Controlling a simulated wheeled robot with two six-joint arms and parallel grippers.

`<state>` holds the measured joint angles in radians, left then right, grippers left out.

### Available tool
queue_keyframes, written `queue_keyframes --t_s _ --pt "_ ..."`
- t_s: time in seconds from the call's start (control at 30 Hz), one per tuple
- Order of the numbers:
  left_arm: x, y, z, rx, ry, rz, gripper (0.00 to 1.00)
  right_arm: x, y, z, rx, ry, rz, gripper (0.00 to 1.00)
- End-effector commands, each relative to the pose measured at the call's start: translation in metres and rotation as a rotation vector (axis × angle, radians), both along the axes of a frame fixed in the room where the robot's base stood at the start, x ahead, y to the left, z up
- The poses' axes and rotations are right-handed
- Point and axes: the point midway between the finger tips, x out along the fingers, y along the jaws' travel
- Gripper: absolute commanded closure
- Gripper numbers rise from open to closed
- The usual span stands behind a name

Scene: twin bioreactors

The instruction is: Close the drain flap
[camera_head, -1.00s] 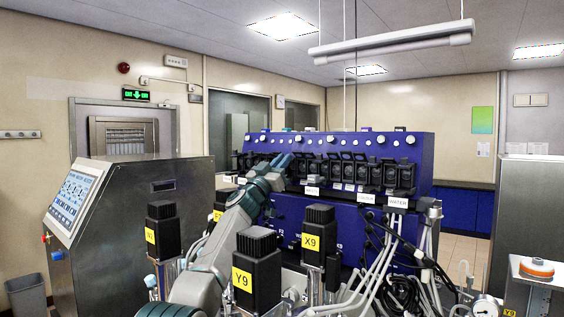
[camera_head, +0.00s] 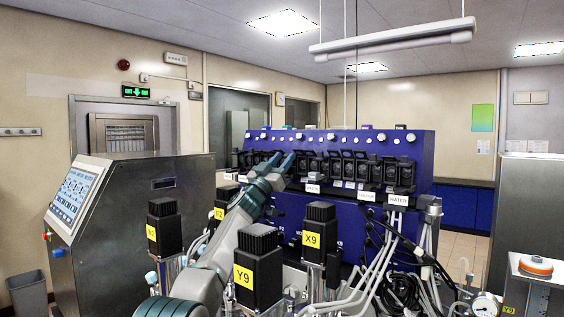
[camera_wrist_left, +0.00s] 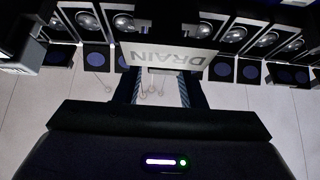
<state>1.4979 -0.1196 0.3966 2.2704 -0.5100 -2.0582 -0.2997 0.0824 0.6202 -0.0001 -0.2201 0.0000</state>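A white DRAIN label (camera_wrist_left: 172,52) shows in the left wrist view, in front of a row of black flap units, some with round glassy lenses. A black unit with a lens (camera_wrist_left: 132,22) shows just left of the label's top. I cannot tell for sure which unit is the drain flap or how far it stands open. My left gripper (camera_head: 282,162) is at the left part of the flap row on the blue machine (camera_head: 325,230). In the wrist view its two fingers (camera_wrist_left: 160,92) are spread apart below the label, with nothing seen between them. My right gripper is out of view.
Black motors tagged Y9 (camera_head: 259,265) and X9 (camera_head: 320,232) stand close to my left arm. Grey hoses (camera_head: 375,275) hang at the machine's right front. A steel console with a screen (camera_head: 150,205) stands at the left.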

Motion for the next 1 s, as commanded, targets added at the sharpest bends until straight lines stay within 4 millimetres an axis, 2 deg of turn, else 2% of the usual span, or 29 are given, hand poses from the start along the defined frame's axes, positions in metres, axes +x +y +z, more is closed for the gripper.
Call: queue_keyframes --t_s 0.27,0.47,0.6,1.0 --pt "-0.002 0.001 -0.002 0.0 -0.002 -0.002 0.64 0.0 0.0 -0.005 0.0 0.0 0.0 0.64" --pt "-0.011 0.007 -0.015 0.004 -0.004 -0.004 0.64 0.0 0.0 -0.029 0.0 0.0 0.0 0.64" --pt "-0.022 0.015 -0.023 0.0 -0.006 0.002 0.64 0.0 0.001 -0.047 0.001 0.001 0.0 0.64" --pt "-0.058 0.039 -0.052 0.001 -0.004 0.003 0.64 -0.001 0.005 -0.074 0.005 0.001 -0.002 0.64"
